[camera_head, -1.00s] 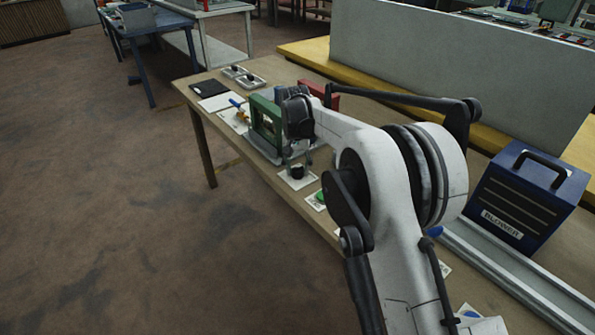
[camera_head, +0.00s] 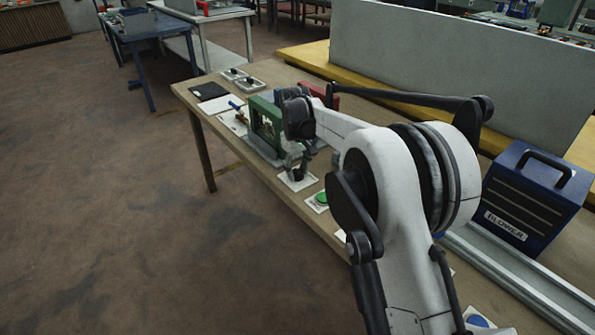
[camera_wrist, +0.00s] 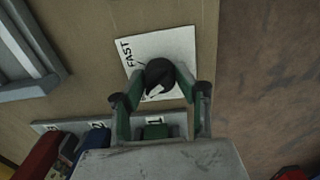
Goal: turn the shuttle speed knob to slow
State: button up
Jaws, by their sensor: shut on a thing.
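The shuttle speed knob (camera_wrist: 160,76) is black and round with a pale pointer mark, and sits on a white plate (camera_wrist: 178,42) that reads FAST on one side. Any SLOW label is hidden or out of sight in the wrist view. My gripper (camera_wrist: 160,90) has a green finger on each side of the knob and is shut on it. In the head view the knob (camera_head: 297,175) is a small dark shape on its white plate (camera_head: 291,185), with my gripper (camera_head: 297,167) right above it.
A green frame (camera_head: 266,125) stands just behind the knob plate. A green button (camera_head: 321,198) on a white plate lies to the right. A blue blower box (camera_head: 528,195) and a grey rail (camera_head: 510,275) are at the right. The table's front edge (camera_head: 262,193) is close to the knob.

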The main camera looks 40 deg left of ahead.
aim_at(296, 169)
dwell(0.3)
jog(key=o, duration=1.1)
jog(key=shift+o, duration=0.2)
jog(key=shift+r, duration=0.1)
notch_tip(296, 169, up, 12)
jog(key=shift+s, duration=0.25)
